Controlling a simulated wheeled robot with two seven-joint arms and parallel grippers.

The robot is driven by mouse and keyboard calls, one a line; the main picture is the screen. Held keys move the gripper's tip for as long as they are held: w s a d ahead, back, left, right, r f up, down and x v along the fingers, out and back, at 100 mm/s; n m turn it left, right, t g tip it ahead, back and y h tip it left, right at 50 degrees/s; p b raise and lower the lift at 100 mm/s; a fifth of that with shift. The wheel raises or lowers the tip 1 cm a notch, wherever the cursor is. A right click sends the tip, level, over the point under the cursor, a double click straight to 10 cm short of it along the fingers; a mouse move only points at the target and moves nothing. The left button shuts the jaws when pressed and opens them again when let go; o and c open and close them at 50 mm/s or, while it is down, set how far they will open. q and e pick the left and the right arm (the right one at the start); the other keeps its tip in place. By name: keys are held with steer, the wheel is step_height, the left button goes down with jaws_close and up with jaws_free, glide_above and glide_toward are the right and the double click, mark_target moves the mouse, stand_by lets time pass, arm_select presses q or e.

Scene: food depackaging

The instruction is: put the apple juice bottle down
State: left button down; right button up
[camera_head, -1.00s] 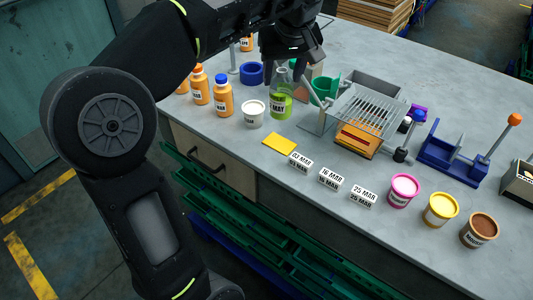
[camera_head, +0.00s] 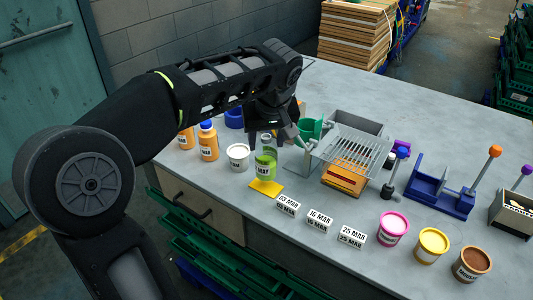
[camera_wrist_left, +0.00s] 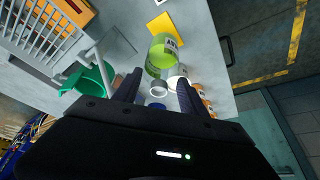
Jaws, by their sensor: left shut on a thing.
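The apple juice bottle (camera_head: 264,165), clear at the top with green juice and a MAY label, stands upright behind the yellow card (camera_head: 266,187) in the head view. Its base meets the card's back edge in the picture; whether it rests on the surface or hangs just above, I cannot tell. My left gripper (camera_head: 271,136) points down from above and is shut on the bottle's upper part. In the left wrist view the bottle (camera_wrist_left: 160,55) lies beyond the gripper's two fingers (camera_wrist_left: 158,78). My right gripper is not in view.
A white tub (camera_head: 238,157) and orange bottles (camera_head: 208,141) stand left of the bottle. A green holder (camera_head: 309,131) and a wire rack (camera_head: 352,147) stand to the right. Date blocks (camera_head: 320,221) and coloured tubs (camera_head: 393,229) line the front of the worktop (camera_head: 385,195).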

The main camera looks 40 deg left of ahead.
arm_select(q)
steer(key=shift+f, duration=1.8)
steer(key=shift+f, duration=0.2)
steer(key=c, duration=0.6)
jaws_free()
steer(key=shift+r, duration=0.1)
steer(key=shift+r, duration=0.2)
steer(key=v, duration=1.2)
